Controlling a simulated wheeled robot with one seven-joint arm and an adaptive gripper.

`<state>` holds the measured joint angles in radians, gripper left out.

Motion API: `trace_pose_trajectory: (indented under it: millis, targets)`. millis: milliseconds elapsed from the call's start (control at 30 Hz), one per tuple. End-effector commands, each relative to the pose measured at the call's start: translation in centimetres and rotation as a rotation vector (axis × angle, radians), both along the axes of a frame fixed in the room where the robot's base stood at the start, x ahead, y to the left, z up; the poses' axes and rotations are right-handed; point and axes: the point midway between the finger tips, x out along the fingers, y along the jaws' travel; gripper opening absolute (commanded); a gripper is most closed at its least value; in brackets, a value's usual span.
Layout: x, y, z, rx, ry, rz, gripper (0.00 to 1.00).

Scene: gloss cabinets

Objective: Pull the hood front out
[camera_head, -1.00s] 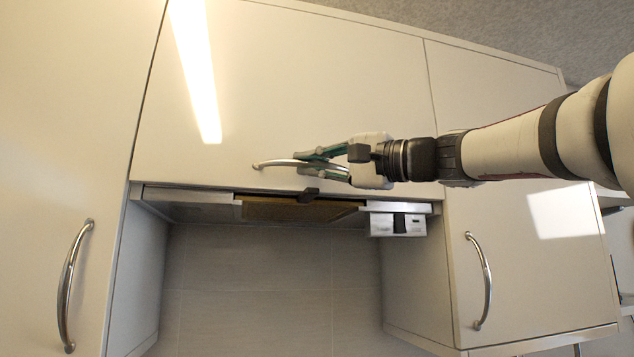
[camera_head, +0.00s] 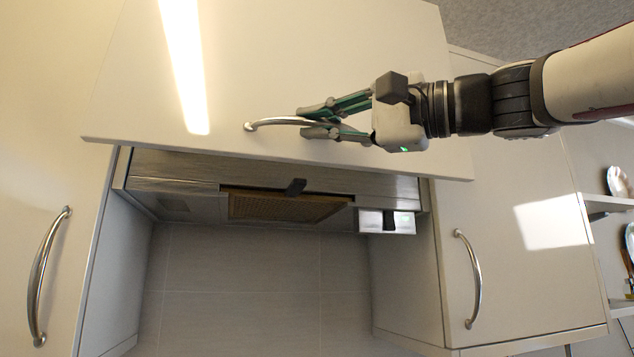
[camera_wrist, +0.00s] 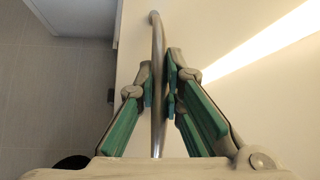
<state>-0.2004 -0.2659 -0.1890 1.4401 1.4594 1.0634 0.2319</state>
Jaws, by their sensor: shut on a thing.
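The hood front (camera_head: 270,60) is a glossy cream panel, tilted out at its lower edge from the cabinet around it. Its curved metal handle (camera_head: 268,122) sits near that lower edge. My gripper (camera_head: 318,122) is shut on the handle near its right part, with green-padded fingers on both sides of the bar. In the wrist view the handle (camera_wrist: 157,60) runs between my fingertips (camera_wrist: 160,92). The handle's right end is hidden behind my fingers. The range hood (camera_head: 170,175) shows below the panel, with a brown filter (camera_head: 285,207) and a dark latch.
A tall cabinet door with a handle (camera_head: 48,275) stands at the left. A lower cabinet door with a handle (camera_head: 470,280) is at the right. A small light box (camera_head: 372,221) hangs under the hood. Shelves with dishes (camera_head: 618,182) are at the far right. Open space lies below the hood.

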Motion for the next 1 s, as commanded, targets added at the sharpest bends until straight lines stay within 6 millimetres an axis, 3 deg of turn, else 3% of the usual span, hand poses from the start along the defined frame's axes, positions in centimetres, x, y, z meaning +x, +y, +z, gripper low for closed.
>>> trace_pose_trajectory:
  millis: [33,100,133,533,1000]
  targets:
    - [0.1,0.0,-0.1,-0.003,0.0,-0.002,0.11]
    - [0.1,0.0,-0.1,-0.003,0.001,-0.002,0.27]
    - [0.1,0.0,-0.1,-0.003,0.001,-0.002,0.3]
    - [-0.3,-0.6,-0.1,-0.001,0.0,-0.001,0.3]
    - [-4.3,-8.1,-1.3,-0.001,0.0,-0.002,0.3]
